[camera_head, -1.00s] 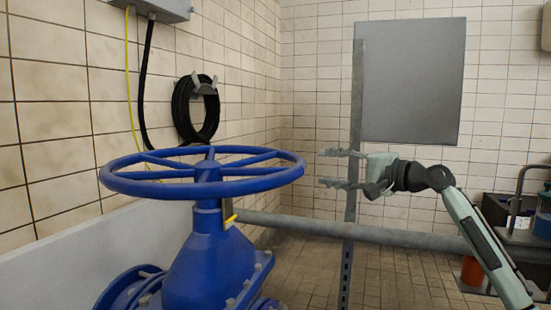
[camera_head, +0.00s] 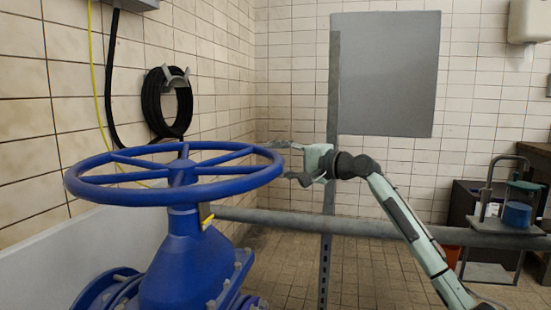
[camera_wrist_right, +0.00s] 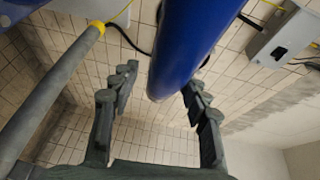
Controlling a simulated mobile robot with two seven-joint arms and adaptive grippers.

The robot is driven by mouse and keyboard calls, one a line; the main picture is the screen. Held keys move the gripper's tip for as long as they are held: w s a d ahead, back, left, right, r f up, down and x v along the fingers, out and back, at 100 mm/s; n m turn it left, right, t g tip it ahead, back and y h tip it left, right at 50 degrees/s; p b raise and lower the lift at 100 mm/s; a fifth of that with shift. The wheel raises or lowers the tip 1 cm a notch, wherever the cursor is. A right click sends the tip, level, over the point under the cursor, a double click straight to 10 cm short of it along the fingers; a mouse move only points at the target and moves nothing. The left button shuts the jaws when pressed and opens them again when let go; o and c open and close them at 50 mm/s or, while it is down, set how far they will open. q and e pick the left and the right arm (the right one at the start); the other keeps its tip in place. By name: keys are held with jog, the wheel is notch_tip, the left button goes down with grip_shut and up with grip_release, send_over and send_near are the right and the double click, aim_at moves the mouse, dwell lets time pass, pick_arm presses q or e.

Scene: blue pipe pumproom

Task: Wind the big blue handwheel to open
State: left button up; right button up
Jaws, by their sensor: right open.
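The big blue handwheel (camera_head: 105,193) sits level on top of the blue valve body (camera_head: 180,262), at left in the head view. My right gripper (camera_head: 277,160) is at the right edge of the wheel's rim, its fingers pointing left, one above and one below the rim. In the right wrist view, a thick blue bar, the rim (camera_wrist_right: 188,45), reaches in between the spread fingers of the right gripper (camera_wrist_right: 160,84). The fingers are open, with gaps beside the bar; I see no grip on it. My left gripper is not in view.
A grey horizontal pipe (camera_head: 390,230) runs behind the valve, past a grey upright post (camera_head: 325,265). A black hose coil (camera_head: 165,105) hangs on the left wall. A dark stand with a blue container (camera_head: 516,215) is at right. The tiled floor between is clear.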

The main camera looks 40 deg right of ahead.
grip_shut()
dwell(0.5)
